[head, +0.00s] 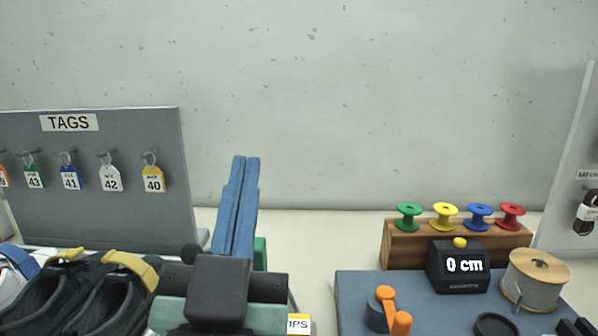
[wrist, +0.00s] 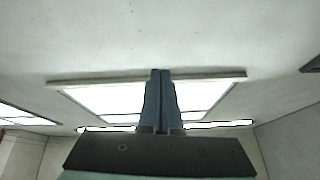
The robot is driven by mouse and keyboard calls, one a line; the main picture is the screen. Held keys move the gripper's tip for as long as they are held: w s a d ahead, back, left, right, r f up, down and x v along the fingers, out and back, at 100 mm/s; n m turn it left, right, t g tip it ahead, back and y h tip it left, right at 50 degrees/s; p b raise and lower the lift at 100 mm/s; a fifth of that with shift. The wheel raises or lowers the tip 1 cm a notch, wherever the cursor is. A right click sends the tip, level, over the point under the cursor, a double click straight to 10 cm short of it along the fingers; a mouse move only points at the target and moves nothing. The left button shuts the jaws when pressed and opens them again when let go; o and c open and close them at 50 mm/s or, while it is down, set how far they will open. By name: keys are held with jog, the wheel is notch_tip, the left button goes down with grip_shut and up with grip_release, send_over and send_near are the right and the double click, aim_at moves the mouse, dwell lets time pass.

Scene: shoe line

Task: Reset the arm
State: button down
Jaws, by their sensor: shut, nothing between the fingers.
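My gripper (head: 246,158) shows in the head view at the lower middle, its two blue fingers together and pointing up and away. Nothing is between the fingers. In the wrist view the gripper (wrist: 160,72) is also shut and empty. Behind it are only the ceiling (wrist: 160,35) and a bright light panel (wrist: 200,94). My gripper stands between the tags board (head: 100,135) and the wooden spool rack (head: 400,248), apart from both in the picture.
Dark shoes (head: 100,290) with yellow parts are at lower left, close beside my arm. At right, a blue-grey mat (head: 355,300) bears a "0 cm" counter (head: 462,266), a cord spool (head: 535,280) and an orange crank (head: 390,305). A sign ending in "IPS" (head: 299,324) is partly hidden.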

jog(key=s+d+r+n+t, duration=0.1)
jog(key=s+d+r+t, duration=0.15)
jog(key=r, duration=0.45)
jog(key=s+d+r+n+t, duration=0.1)
jog(key=s+d+r+t, duration=0.15)
jog(key=r, duration=0.45)
notch_tip(320, 180, up, 15)
jog(key=g+p, duration=0.1)
jog(key=p, duration=1.4)
jog(key=shift+f, duration=0.1)
